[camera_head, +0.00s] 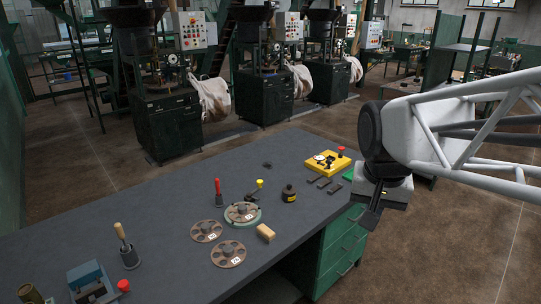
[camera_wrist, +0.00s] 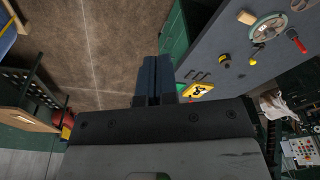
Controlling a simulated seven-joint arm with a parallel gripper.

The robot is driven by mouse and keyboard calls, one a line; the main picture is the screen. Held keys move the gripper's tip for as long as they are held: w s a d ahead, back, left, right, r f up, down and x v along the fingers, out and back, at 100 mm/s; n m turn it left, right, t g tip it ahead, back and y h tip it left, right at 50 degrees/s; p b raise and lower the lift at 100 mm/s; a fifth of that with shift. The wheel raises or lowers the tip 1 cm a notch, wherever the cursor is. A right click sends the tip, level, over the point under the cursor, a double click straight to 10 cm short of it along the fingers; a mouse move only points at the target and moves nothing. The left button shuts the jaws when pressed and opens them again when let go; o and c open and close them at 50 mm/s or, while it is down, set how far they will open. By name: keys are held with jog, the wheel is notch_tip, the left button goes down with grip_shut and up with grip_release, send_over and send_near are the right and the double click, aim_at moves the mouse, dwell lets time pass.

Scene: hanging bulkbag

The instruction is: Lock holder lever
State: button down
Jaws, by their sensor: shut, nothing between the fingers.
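The lever with a yellow knob (camera_head: 259,183) stands at the back right edge of the round holder (camera_head: 258,219) on the dark grey worktop. A disc with holes (camera_head: 243,212) sits on the holder. In the wrist view the yellow knob (camera_wrist: 252,62) and the round holder (camera_wrist: 252,37) show at upper right. I cannot tell the lever's lock state. My gripper (camera_head: 371,217) is shut and empty, beyond the bench's right side, well to the right of the lever. Its two dark fingers (camera_wrist: 155,80) lie together in the wrist view.
A yellow box (camera_head: 322,168), a black weight-like object (camera_head: 289,194), a red-handled tool (camera_head: 218,192), a wooden block (camera_head: 265,232) and two loose discs (camera_head: 206,231) (camera_head: 228,254) lie on the worktop (camera_head: 160,220). The floor right of the bench is clear.

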jog(key=w+a+m+g, duration=0.1)
jog(key=w+a+m, duration=0.25)
jog(key=w, duration=0.85)
jog(key=w+a+r+m+h, duration=0.1)
jog(key=w+a+m, duration=0.3)
jog(key=w, duration=0.8)
jog(key=w+a+m+g, duration=0.1)
jog(key=w+a+m, duration=0.1)
jog(key=w+a, duration=0.65)
jog(key=w+a+f+m+h, duration=0.1)
jog(key=w+a+f+m, duration=0.2)
jog(key=w+a+f, duration=0.4)
jog(key=w+a+f+m+g+h, duration=0.1)
jog(key=w+a+f+m, duration=0.2)
jog(key=w+a+f, duration=0.4)
jog(key=w+a+f+m, duration=0.3)
jog(key=w+a+f, duration=0.4)
jog(key=w, duration=0.8)
jog(key=shift+a+f+g+h, duration=0.2)
jog(key=shift+f+g+h, duration=0.15)
jog(key=shift+f, duration=0.3)
jog(key=shift+f+m, duration=0.1)
jog(key=shift+m, duration=0.15)
